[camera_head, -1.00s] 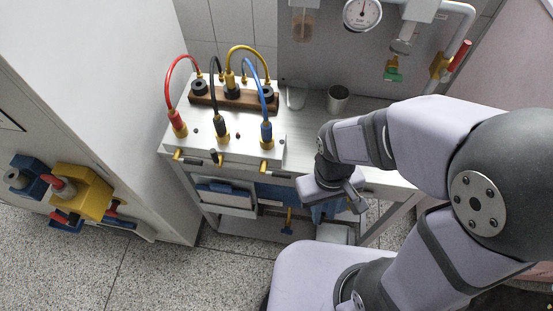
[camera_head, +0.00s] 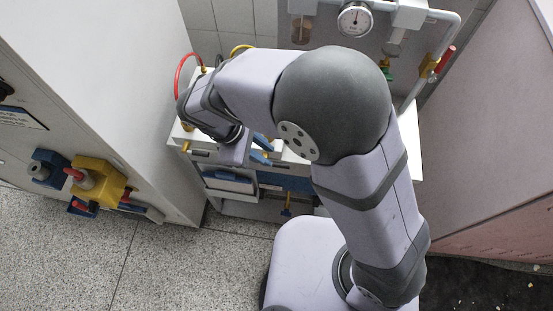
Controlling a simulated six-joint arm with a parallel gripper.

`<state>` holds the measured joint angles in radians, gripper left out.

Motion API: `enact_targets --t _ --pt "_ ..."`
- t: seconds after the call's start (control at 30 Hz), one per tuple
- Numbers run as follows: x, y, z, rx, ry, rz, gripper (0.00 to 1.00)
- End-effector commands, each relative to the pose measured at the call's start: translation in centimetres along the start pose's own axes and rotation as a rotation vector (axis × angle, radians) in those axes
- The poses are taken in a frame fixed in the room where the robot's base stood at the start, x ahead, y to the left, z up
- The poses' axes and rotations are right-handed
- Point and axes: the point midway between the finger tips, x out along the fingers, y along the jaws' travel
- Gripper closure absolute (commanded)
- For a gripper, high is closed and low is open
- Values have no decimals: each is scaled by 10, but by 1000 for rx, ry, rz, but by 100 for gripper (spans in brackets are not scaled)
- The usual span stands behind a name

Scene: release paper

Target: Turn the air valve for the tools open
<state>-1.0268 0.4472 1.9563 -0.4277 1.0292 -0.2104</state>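A yellow valve body (camera_head: 428,69) with a red lever (camera_head: 445,59) sits on the grey pipe (camera_head: 456,30) at the upper right. The lever slants up and right, roughly alongside the pipe. A round pressure gauge (camera_head: 355,19) with a white dial hangs on the back panel to the left. A small green part (camera_head: 387,73) shows partly behind my arm. My gripper (camera_head: 236,152) is over the front left of the workbench, far left of and apart from the valve. Its fingers cannot be made out, and nothing held is visible.
My arm covers most of the workbench (camera_head: 201,139). A red hose (camera_head: 181,68) arches at its left end, and a bit of yellow hose (camera_head: 240,48) shows behind my arm. A white cabinet at left carries a yellow block (camera_head: 105,180) with red-handled fittings. A grey panel (camera_head: 480,140) stands at right.

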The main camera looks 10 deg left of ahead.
Motion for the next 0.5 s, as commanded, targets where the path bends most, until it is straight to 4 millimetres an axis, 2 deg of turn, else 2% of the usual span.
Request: enact_targets --t 0.27,0.5 --pt "5 -1 2 -21 -5 -5 80" --pt "30 -2 3 -20 -8 -8 80"
